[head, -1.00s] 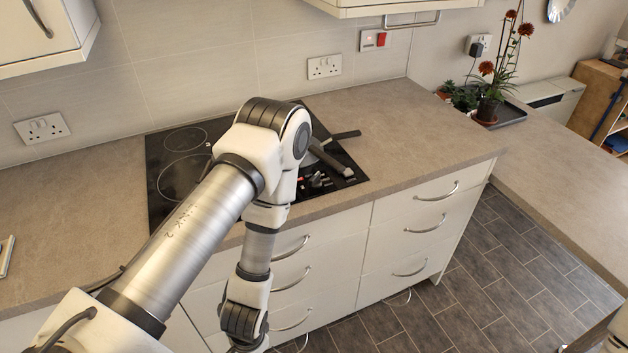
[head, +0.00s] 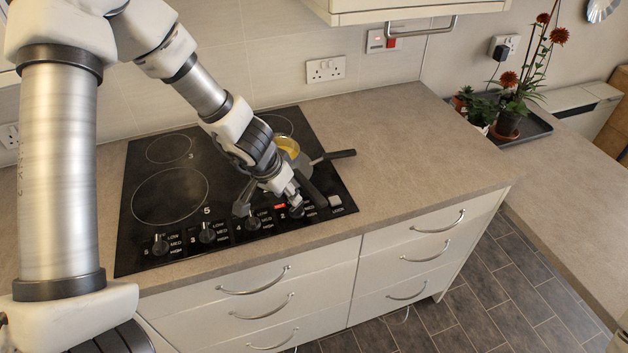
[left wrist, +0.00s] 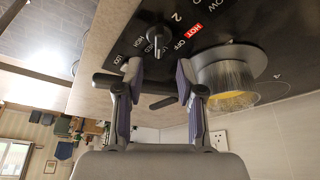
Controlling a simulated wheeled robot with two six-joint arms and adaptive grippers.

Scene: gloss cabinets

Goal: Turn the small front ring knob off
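The hob's dark knob marked 2 (left wrist: 157,38) shows in the left wrist view just beyond my fingertips, in line with the gap between them. A red HOT light is beside its number. A pale stripe runs across the knob; its exact setting is hard to read. In the head view, this knob (head: 296,211) is the rightmost in the row on the hob's front edge. My left gripper (head: 276,202) is above the knobs with its fingers spread; it also shows open and empty in the left wrist view (left wrist: 158,78). Contact with the knob cannot be told. My right gripper is not in view.
Other knobs (head: 207,233) line the front to the left. The counter (head: 420,150) right of the hob is clear. A potted plant (head: 508,120) stands farther right.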

